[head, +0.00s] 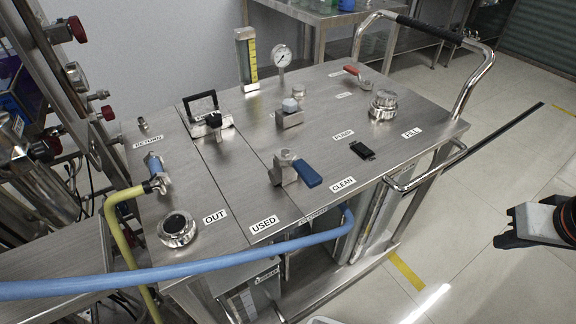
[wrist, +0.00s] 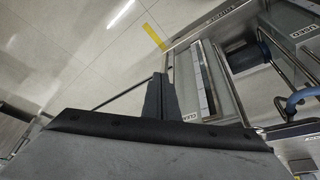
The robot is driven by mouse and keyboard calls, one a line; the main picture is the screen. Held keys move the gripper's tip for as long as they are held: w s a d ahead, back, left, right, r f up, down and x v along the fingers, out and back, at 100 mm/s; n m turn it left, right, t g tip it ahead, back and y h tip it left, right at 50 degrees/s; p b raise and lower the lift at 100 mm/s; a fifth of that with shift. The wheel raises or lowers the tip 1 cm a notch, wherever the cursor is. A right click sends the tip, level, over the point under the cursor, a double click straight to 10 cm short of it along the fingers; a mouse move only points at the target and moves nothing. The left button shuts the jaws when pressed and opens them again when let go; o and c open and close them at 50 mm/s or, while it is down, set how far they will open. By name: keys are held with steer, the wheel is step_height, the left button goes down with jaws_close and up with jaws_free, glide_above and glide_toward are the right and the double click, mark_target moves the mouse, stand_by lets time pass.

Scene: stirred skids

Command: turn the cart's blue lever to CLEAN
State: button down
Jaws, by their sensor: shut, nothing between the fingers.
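The cart's blue lever (head: 308,174) sits on a metal valve (head: 285,168) on the steel cart top (head: 235,165). In the head view its handle points from the valve toward the lower right. Its tip lies just left of the CLEAN label (head: 342,184); the USED label (head: 264,224) is farther off, to the lower left. My gripper (wrist: 159,82) is shut and empty in the wrist view, over the floor beside the cart. It is well away from the lever, which I cannot make out in the wrist view.
A black clip-like object (head: 362,150) lies near the CLEAN label. A red lever (head: 352,71), a pressure gauge (head: 281,57) and caps stand on the cart top. A push handle (head: 478,75) rises at the right. A blue hose (head: 200,272) crosses in front.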

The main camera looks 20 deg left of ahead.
steer(key=a, duration=0.1)
step_height(320, 180, up, 19)
steer(key=n+g+h, duration=0.2)
steer(key=n, duration=1.9)
glide_above(297, 166)
steer(key=w+d, duration=0.2)
steer(key=d, duration=0.2)
steer(key=s+a+r+n+h, duration=0.1)
steer(key=s+a+r+n, duration=0.3)
steer(key=s+a, duration=0.65)
steer(key=w+d+f+n, duration=0.1)
steer(key=w+d+f, duration=0.4)
steer(key=f, duration=0.5)
steer(key=shift+d+t, duration=0.4)
steer(key=shift+d, duration=0.15)
steer(key=shift+w+d+n, duration=0.15)
steer(key=shift+n, duration=0.25)
